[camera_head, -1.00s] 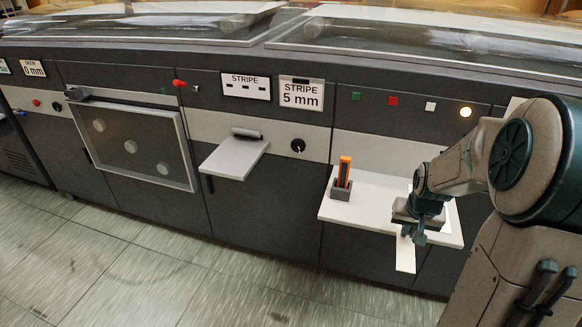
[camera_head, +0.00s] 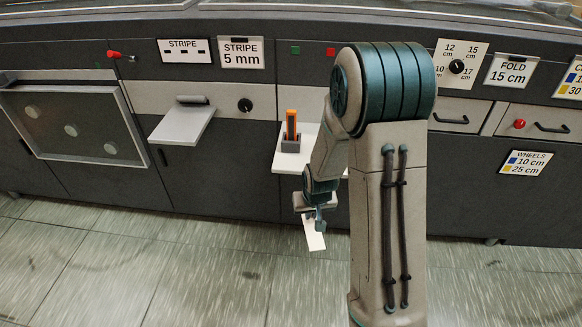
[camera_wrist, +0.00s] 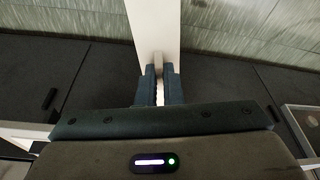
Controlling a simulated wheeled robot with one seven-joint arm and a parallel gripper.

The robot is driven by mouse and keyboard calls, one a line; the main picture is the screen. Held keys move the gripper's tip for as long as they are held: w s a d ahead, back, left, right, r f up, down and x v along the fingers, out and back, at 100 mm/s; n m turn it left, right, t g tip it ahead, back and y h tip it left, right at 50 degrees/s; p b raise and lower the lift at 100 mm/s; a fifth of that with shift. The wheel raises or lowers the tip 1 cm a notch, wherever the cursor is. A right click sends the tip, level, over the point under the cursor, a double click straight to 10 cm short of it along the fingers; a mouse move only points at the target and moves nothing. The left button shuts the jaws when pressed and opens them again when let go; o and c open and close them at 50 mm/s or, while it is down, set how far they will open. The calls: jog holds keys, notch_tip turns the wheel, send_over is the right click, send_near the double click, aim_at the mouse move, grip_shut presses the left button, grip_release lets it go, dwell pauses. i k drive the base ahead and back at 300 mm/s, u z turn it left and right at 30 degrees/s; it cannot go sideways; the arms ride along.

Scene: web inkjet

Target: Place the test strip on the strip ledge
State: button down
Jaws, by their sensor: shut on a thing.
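The test strip (camera_head: 314,236) is a long white piece that hangs from my gripper (camera_head: 318,212) in the head view, in front of the white shelf and above the floor. In the wrist view my gripper (camera_wrist: 159,88) is shut on the strip (camera_wrist: 154,25), which runs up and away past the fingertips. A pale grey ledge (camera_head: 182,126) with a dark bar at its back juts from the machine, left of my gripper; it looks like the strip ledge. Its top is bare. My gripper is apart from it.
A white shelf (camera_head: 288,162) sticks out behind my gripper, with an orange tool (camera_head: 291,124) upright in a grey holder (camera_head: 289,146). A black knob (camera_head: 245,105) sits right of the ledge. A framed panel (camera_head: 75,125) stands left. The floor in front is clear.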

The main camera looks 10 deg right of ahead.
aim_at(184, 119)
jog(key=u, duration=0.45)
jog(key=k, duration=0.55)
jog(key=u, duration=1.5)
jog(key=i, duration=1.75)
jog(key=z, duration=1.05)
jog(key=i, duration=0.8)
jog(key=z, duration=0.9)
